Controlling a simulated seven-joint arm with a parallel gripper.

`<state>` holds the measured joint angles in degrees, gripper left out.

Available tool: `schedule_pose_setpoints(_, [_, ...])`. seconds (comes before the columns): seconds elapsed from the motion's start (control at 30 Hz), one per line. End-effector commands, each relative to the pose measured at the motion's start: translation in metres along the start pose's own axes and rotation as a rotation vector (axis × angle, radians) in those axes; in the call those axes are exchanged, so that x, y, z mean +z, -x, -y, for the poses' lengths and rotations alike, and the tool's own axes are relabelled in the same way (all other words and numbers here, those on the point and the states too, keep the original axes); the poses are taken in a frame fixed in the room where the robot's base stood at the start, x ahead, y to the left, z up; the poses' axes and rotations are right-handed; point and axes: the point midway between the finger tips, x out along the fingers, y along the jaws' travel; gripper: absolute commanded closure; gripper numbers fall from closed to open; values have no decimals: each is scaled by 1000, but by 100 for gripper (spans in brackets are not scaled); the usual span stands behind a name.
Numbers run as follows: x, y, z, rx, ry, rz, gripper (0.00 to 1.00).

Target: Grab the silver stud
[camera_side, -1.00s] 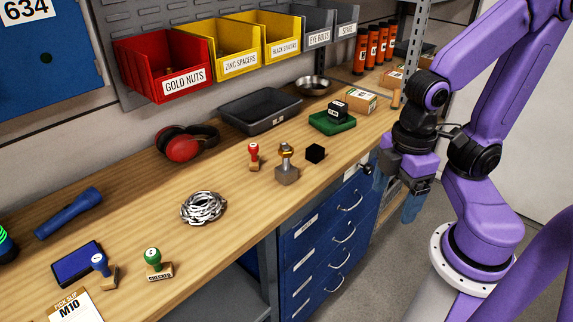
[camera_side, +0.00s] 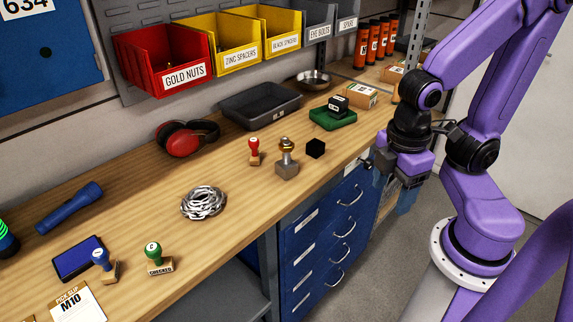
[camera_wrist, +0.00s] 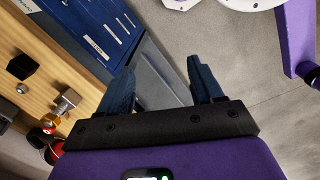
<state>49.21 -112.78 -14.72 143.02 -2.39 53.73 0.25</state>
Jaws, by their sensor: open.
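A black cube (camera_side: 316,148) sits close right of the stud, and a red-handled stamp (camera_side: 254,150) close left. Blue drawers (camera_side: 325,235) are below the bench edge.

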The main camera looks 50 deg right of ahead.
Motion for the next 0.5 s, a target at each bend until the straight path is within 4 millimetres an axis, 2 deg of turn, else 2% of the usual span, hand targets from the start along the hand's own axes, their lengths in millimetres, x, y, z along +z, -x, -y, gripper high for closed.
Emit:
schedule_pose_setpoints(0.2, [-3,-26,-33,167,172,307,34])
schedule_pose_setpoints(0.37, [-12,-36,-62,323,326,547,34])
schedule_pose_setpoints(0.5, [-29,-40,-84,468,470,742,34])
